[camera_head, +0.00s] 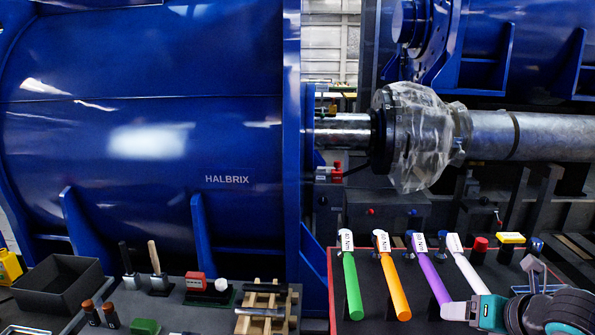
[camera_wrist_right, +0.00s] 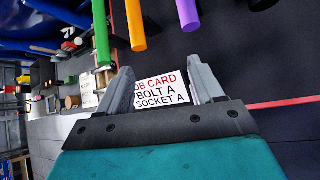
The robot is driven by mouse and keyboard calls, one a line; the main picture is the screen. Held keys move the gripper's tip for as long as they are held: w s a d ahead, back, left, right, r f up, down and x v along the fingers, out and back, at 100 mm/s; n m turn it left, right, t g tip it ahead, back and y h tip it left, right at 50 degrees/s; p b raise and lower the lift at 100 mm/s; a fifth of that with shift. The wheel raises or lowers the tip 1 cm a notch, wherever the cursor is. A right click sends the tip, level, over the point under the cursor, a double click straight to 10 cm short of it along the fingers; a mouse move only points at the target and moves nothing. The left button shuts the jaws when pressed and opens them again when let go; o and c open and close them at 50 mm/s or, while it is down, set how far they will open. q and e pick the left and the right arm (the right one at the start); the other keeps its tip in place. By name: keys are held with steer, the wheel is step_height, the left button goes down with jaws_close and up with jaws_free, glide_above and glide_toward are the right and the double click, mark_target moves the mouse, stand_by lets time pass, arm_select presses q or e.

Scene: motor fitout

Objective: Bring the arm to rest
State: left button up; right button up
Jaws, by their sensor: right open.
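My right gripper (camera_head: 456,311) is at the lower right of the head view, low over the front of the dark tool board with its red edge (camera_head: 331,285). Its teal body and grey finger show beside the lower end of the white-handled tool (camera_head: 468,262). In the right wrist view its two grey fingers (camera_wrist_right: 163,90) stand apart. A job card (camera_wrist_right: 160,92) reading "BOLT A, SOCKET A" shows in the gap beyond them, and nothing is gripped. My left gripper is not in view.
Green (camera_head: 352,285), orange (camera_head: 394,282) and purple (camera_head: 431,272) handled tools lie on the board. A black bin (camera_head: 58,285), hammers and a wooden rack (camera_head: 262,308) stand at left. The large blue motor (camera_head: 140,140) and a wrapped coupling (camera_head: 420,138) stand behind.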

steer(key=s+a+f+m+y, duration=0.1)
steer(key=s+a+f+m, duration=0.1)
steer(key=a+f+m, duration=0.1)
steer(key=s+a+f+m+y, duration=0.1)
steer(key=a+f+m, duration=0.3)
steer(key=a+m, duration=0.2)
steer(key=s+a+f+m+t+y, duration=0.1)
steer(key=s+a+f+m, duration=0.1)
steer(key=a+f+m, duration=0.1)
steer(key=shift+s+a+f+m, duration=0.2)
steer(key=shift+s+a+m, duration=0.15)
steer(key=shift+a+m, duration=0.4)
steer(key=s+f+m+h, duration=0.3)
steer(key=s+f+m, duration=0.6)
steer(key=m, duration=0.8)
steer(key=s, duration=0.3)
steer(key=shift+d+t, duration=0.25)
steer(key=shift+t, duration=0.15)
steer(key=shift+s, duration=0.1)
